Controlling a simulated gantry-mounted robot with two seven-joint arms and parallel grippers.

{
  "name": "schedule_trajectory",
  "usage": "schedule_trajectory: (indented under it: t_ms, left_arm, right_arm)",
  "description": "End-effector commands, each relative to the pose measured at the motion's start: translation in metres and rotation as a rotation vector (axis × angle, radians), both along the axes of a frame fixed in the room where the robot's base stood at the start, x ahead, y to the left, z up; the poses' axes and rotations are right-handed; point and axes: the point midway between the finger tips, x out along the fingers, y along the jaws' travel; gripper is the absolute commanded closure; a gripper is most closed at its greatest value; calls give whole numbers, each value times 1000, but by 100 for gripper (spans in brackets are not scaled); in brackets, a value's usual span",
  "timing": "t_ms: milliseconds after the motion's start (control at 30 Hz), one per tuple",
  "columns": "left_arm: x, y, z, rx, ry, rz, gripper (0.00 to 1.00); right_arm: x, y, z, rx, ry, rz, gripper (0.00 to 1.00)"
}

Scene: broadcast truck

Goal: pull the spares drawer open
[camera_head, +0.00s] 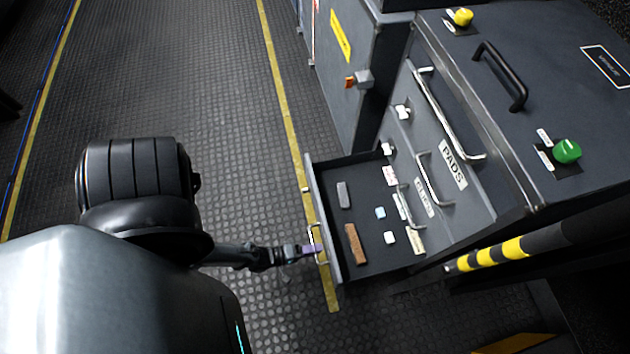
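The lowest drawer (362,268) of the grey cabinet stands pulled out, with its inside in view. I take it for the spares drawer, but I cannot read that name on it. Its pale bar handle (313,235) is on the front panel, facing left. My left gripper (312,249) reaches in from the left and its narrow, purple-tinted fingertips meet the handle. They look closed around the bar, though this spot is small in the picture. My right gripper is not in view.
Inside the drawer lie a brown block (355,243), a grey block (343,195) and small pale pieces. Shut drawers with bar handles, one marked PADS (453,164), sit above. A black-and-yellow striped bar (490,256) is at right. The floor at left is clear.

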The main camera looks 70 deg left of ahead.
Motion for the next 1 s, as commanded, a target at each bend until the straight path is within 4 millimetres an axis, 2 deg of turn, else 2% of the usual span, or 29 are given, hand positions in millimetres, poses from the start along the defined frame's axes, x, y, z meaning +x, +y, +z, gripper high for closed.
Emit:
schedule_trajectory:
  t_ms: [400, 600, 800, 1000]
  left_arm:
    - [-66, 7, 15, -1, 2, 0, 66]
    - [-89, 9, 20, 0, 1, -1, 66]
    - [-98, 10, 21, 0, -2, -1, 66]
    - [-98, 10, 21, 0, -2, -1, 66]
  right_arm:
    - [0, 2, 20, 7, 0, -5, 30]
    - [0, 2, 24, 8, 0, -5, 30]
    - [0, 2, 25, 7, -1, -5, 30]
    - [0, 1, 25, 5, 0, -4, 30]
